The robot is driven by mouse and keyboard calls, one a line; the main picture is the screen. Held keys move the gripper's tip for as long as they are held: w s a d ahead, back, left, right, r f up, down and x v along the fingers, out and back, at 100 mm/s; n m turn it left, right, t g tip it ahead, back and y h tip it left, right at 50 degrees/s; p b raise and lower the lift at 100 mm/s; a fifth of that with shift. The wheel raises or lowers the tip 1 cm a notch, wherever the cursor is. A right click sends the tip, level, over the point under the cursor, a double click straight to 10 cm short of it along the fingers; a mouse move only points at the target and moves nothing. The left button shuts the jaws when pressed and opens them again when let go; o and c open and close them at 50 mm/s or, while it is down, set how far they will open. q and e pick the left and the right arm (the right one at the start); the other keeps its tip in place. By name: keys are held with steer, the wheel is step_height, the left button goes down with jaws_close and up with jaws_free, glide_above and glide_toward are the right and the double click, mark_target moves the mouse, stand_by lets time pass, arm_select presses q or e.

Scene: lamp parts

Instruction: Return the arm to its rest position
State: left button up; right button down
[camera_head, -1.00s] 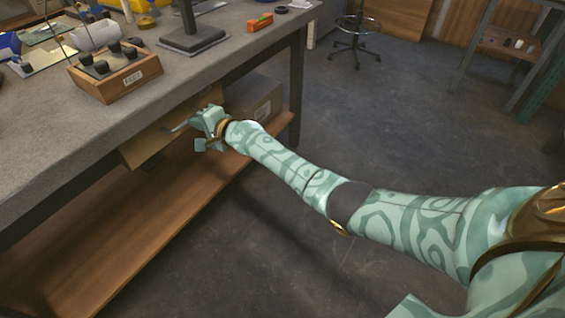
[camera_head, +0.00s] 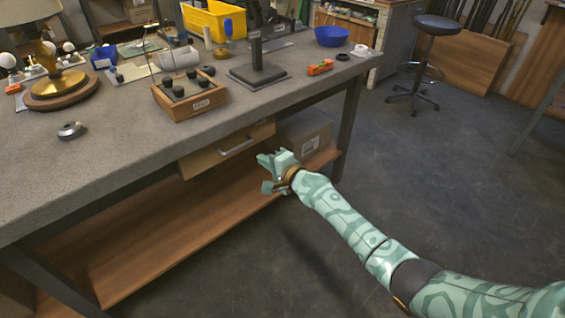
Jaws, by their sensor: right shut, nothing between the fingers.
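My right arm comes in from the lower right, patterned in light and dark green. Its gripper (camera_head: 268,172) is shut and empty. It hangs in front of the workbench, below the level of the top and close to the wooden drawer (camera_head: 228,150) with a metal handle. I cannot tell whether it touches anything. My left gripper is not in view. On the bench, a lamp with a brass base on a round wooden foot (camera_head: 62,90) stands at the far left, its top cut off by the frame.
The grey bench top (camera_head: 120,155) holds a wooden box with black knobs (camera_head: 190,95), a black stand (camera_head: 258,74), a yellow bin (camera_head: 213,20), a blue bowl (camera_head: 331,37) and a small metal ring (camera_head: 70,131). A cardboard box (camera_head: 305,138) sits on the lower shelf. A stool (camera_head: 437,26) stands behind; the floor right is clear.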

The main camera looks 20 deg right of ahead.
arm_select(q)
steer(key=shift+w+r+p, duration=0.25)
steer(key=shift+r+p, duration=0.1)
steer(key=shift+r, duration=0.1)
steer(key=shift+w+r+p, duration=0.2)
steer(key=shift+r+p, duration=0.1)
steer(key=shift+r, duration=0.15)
arm_select(e)
steer(key=v, duration=0.4)
steer(key=shift+s+d, duration=0.15)
steer(key=shift+d, duration=0.1)
